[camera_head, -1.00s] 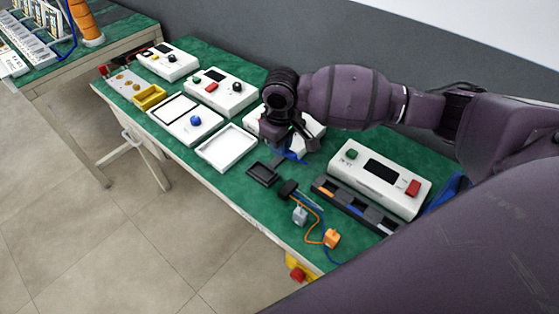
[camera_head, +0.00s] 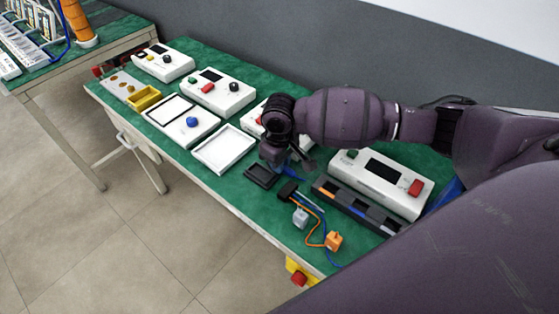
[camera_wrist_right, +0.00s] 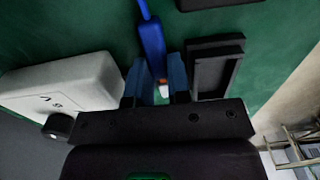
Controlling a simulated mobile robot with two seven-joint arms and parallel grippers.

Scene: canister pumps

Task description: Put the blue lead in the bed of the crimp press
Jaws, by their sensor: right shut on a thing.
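My right gripper (camera_head: 286,168) hangs low over the green bench, beside a small black tray (camera_head: 261,176). In the right wrist view its two fingers (camera_wrist_right: 158,84) are shut on a blue lead (camera_wrist_right: 152,45), whose thin end runs away toward the top. The black tray (camera_wrist_right: 216,66) lies just right of the fingers there, apart from them. In the head view the blue lead (camera_head: 293,172) is mostly hidden by the gripper. I cannot tell for certain which thing is the crimp press. My left gripper is not in view.
A white device (camera_head: 382,183) with a red button stands to the right, behind a dark slotted rack (camera_head: 355,207). Orange and grey connectors on wires (camera_head: 318,228) lie near the front edge. A white tray (camera_head: 224,148) is to the left. Another white device (camera_wrist_right: 70,85) is close to the gripper.

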